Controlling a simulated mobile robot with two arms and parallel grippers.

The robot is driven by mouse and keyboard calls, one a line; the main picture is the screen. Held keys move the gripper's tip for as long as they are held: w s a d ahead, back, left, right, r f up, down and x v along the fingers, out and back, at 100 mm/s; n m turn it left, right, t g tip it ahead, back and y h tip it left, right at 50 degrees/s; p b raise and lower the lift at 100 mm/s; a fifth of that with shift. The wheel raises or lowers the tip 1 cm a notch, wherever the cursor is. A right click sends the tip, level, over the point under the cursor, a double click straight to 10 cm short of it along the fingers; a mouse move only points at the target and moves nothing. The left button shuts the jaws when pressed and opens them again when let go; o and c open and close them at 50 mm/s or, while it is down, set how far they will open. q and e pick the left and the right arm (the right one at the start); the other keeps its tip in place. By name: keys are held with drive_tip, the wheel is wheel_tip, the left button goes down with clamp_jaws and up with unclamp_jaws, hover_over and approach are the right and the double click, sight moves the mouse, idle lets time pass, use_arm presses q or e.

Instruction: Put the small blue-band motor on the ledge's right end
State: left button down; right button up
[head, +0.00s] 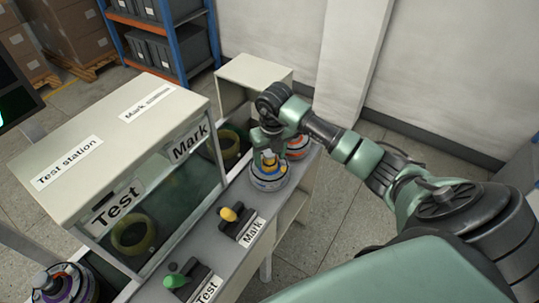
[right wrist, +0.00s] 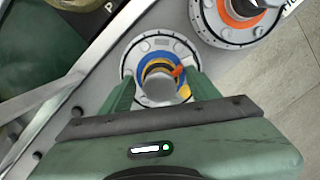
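The small blue-band motor (head: 269,181) stands upright on the grey ledge (head: 211,257), near its far end in the head view. It has a pale round base, blue and yellow rings and a metal hub. In the right wrist view the motor (right wrist: 158,47) sits between my two green fingers. My right gripper (head: 268,148) reaches down over the motor's top. The fingers (right wrist: 160,82) flank its ringed middle closely, but whether they press on it is unclear. My left gripper is not in view.
An orange-band motor (head: 298,149) stands just beyond, close to my gripper; it also shows in the right wrist view (right wrist: 236,12). The Test station cabinet (head: 118,138) borders the ledge on the left. Yellow (head: 229,214) and green (head: 174,281) buttons stand on the ledge. Another motor (head: 66,284) is at lower left.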

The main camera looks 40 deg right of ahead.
drive_tip(key=shift+r, duration=0.2)
drive_tip(key=shift+r, duration=0.2)
drive_tip(key=r+b, duration=0.1)
drive_tip(key=r, duration=0.2)
drive_tip(key=s+r+b, duration=0.1)
drive_tip(key=r, duration=0.6)
drive_tip(key=shift+s+a+r+b, duration=0.15)
drive_tip(key=shift+r+b, duration=0.1)
drive_tip(key=shift+b, duration=0.15)
drive_tip(key=shift+s+r, duration=0.1)
drive_tip(key=shift+r, duration=0.4)
